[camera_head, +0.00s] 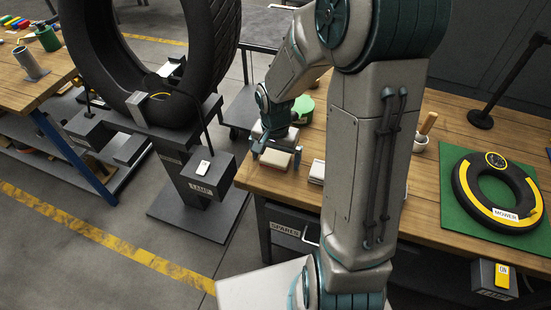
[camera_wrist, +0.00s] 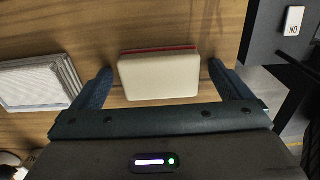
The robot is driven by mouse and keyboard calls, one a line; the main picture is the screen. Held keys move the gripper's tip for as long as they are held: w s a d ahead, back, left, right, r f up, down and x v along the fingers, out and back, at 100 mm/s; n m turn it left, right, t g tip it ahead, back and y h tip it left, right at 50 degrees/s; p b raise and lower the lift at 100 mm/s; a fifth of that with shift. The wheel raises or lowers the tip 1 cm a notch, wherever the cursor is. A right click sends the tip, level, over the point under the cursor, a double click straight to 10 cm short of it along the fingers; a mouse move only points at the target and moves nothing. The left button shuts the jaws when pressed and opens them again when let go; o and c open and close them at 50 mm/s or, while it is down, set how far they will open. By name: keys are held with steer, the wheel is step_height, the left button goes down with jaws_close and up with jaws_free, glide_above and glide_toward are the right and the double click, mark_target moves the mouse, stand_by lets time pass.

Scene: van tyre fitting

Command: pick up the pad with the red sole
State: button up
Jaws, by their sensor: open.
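A cream block-shaped pad (camera_wrist: 158,78) with a red layer along its far edge lies on the wooden table in the wrist view. In the head view the cream pad (camera_head: 274,158) shows at the table's left part, partly covered by my gripper. My gripper (camera_wrist: 160,70) is open, with one finger to the left of the pad and one to the right. Gaps show on both sides of the pad. In the head view my gripper (camera_head: 278,151) is at the pad; whether it touches it I cannot tell.
A whitish stack (camera_wrist: 38,82) lies left of the gripper in the wrist view. A green round thing (camera_head: 303,108) stands behind the gripper. A tyre (camera_head: 497,190) lies on a green mat (camera_head: 455,222) at right. A large upright tyre (camera_head: 105,60) stands left on a stand.

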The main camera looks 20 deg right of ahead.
mark_target(280, 157)
steer(key=shift+c, duration=0.4)
steer(key=c, duration=1)
steer(key=shift+c, duration=0.2)
steer(key=shift+r, duration=0.1)
steer(key=shift+r, duration=0.45)
steer(key=r, duration=0.2)
steer(key=d+r, duration=0.1)
steer(key=shift+s+r, duration=0.2)
steer(key=shift+r, duration=0.2)
steer(key=s+d+r, duration=0.5)
steer(key=d+r, duration=0.1)
steer(key=d, duration=0.3)
steer(key=shift+s+b, duration=0.25)
steer(key=shift+b, duration=0.2)
steer(key=shift+r, duration=0.1)
